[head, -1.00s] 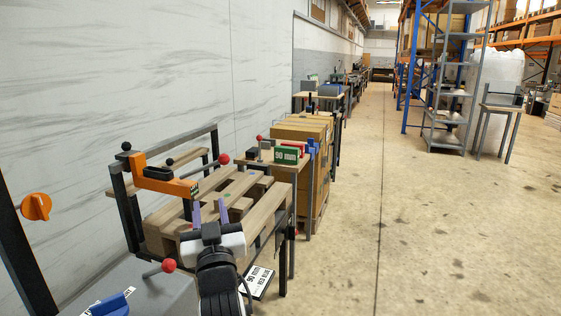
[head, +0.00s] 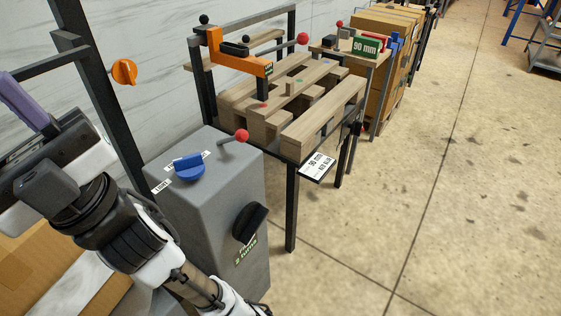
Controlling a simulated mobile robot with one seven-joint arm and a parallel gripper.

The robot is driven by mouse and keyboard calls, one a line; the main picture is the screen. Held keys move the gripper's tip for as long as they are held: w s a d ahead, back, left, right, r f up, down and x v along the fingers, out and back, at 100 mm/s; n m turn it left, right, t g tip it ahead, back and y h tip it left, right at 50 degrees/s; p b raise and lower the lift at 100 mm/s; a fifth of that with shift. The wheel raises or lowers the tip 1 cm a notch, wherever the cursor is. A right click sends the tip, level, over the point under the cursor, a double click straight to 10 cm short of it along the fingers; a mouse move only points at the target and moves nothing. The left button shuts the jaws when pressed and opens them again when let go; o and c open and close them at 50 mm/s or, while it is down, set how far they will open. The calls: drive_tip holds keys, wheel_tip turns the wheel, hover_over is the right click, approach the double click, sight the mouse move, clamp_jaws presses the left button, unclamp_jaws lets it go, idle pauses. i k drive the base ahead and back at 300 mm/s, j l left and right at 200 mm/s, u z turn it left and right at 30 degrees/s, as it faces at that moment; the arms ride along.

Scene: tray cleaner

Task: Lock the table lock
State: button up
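A grey box (head: 207,222) stands in front of the pallet table. On its top are a blue knob (head: 188,166) between small white labels, too small to read surely, and a lever with a red ball (head: 242,136). A black knob (head: 250,223) sits on its front face above a green-lettered label. I cannot tell which of these is the table lock. My gripper (head: 18,98) is at the left edge, left of the box and apart from its controls. One purple finger shows, pointing up and left; the other is hidden or cut off, so its opening cannot be judged.
The pallet table (head: 292,152) holds wooden boards and an orange clamp arm (head: 240,55). A cardboard box (head: 40,262) is below my arm.

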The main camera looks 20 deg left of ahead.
sight(241, 135)
drive_tip(key=l+u, duration=0.1)
drive_tip(key=u, duration=1.1)
drive_tip(key=k+l+u, duration=0.15)
drive_tip(key=k+l, duration=0.9)
drive_tip(key=l, duration=0.1)
